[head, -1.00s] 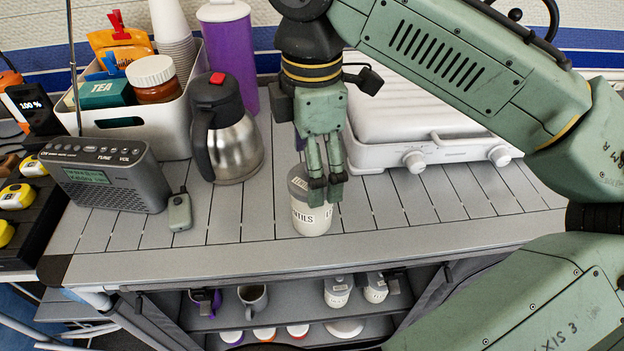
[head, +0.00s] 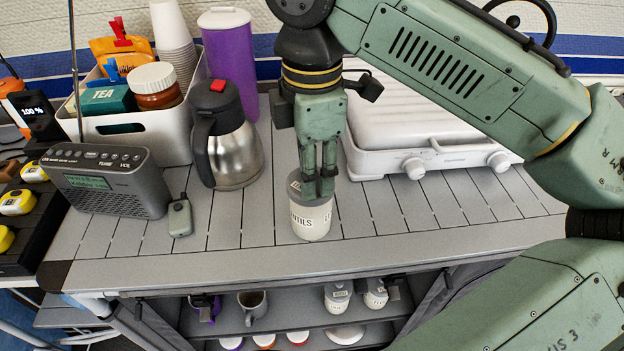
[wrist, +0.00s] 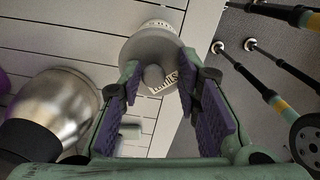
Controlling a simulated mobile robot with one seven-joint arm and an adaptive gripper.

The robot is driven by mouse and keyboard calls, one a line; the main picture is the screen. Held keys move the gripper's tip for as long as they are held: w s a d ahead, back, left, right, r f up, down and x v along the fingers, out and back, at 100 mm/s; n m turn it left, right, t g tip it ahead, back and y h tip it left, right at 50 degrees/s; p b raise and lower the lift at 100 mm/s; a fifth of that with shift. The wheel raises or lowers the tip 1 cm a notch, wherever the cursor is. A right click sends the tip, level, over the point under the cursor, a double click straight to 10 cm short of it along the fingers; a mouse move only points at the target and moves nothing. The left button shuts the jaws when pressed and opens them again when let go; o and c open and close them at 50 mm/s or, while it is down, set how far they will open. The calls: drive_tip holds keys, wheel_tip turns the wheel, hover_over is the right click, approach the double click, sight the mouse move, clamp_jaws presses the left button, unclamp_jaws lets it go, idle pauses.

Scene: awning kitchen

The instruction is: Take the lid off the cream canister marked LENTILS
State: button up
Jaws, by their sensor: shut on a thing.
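The cream canister marked LENTILS (head: 311,224) stands upright near the front of the slatted table. Its printed label shows in part in both views. Its grey lid (head: 294,184) sits on top, and the lid's round knob (wrist: 153,75) shows between my fingers in the wrist view. My gripper (head: 318,187) points down over the canister and is shut on the lid. My fingers hide part of the lid in the head view. I see no gap between the lid and the canister.
A steel jug (head: 236,157) stands behind on the left. A radio (head: 112,180) and a small grey device (head: 180,217) are further left. A white grill (head: 440,150) is behind right. Table is clear right of the canister. More canisters (head: 337,298) stand on the shelf below.

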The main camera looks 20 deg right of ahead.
drive_tip(key=shift+f, duration=0.15)
clamp_jaws()
